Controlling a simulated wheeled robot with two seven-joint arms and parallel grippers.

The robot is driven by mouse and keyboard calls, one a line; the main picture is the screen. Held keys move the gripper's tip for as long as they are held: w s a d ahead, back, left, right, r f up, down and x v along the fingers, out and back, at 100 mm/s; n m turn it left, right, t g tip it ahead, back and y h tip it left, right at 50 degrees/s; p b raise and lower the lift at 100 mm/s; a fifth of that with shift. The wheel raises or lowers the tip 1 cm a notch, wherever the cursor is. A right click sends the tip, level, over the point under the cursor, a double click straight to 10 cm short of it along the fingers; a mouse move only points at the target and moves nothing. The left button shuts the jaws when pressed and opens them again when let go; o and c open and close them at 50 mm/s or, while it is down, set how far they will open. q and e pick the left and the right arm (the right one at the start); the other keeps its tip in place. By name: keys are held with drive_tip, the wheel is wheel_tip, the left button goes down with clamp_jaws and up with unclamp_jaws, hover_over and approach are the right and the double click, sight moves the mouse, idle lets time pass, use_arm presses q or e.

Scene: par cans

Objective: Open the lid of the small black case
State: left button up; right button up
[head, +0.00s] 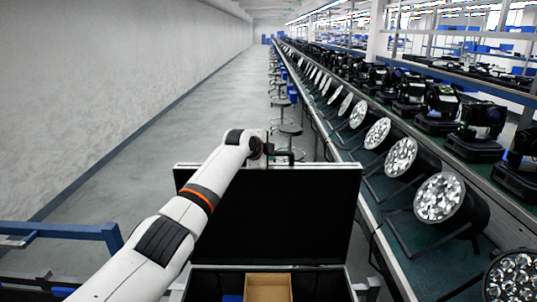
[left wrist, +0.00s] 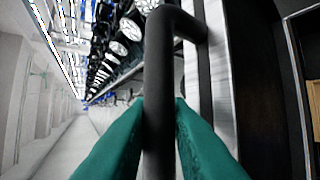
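The black case (head: 205,283) stands in front of me in the head view, with its metal-edged lid (head: 290,215) raised nearly upright and its dark inner face toward me. My left arm reaches over the lid's top edge. In the left wrist view, the green fingers of my left gripper (left wrist: 158,105) lie on both sides of the black handle (left wrist: 160,60) and appear closed on it. The lid's metal edge (left wrist: 215,90) runs beside the handle. In the head view the fingers are too small to make out. My right gripper is not in view.
An open brown box (head: 268,288) sits inside the case. A long green-topped bench (head: 375,190) with several round par cans (head: 440,197) runs along the right. Stools (head: 290,130) stand beyond the lid. A blue frame (head: 70,232) is at the left; the floor beyond it is clear.

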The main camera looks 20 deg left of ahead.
use_arm(q)
drive_tip(key=o, duration=0.4)
drive_tip(key=shift+f, duration=0.1)
drive_tip(key=b+v, duration=0.4)
drive_tip(key=v, duration=0.8)
drive_tip(key=shift+a, duration=0.1)
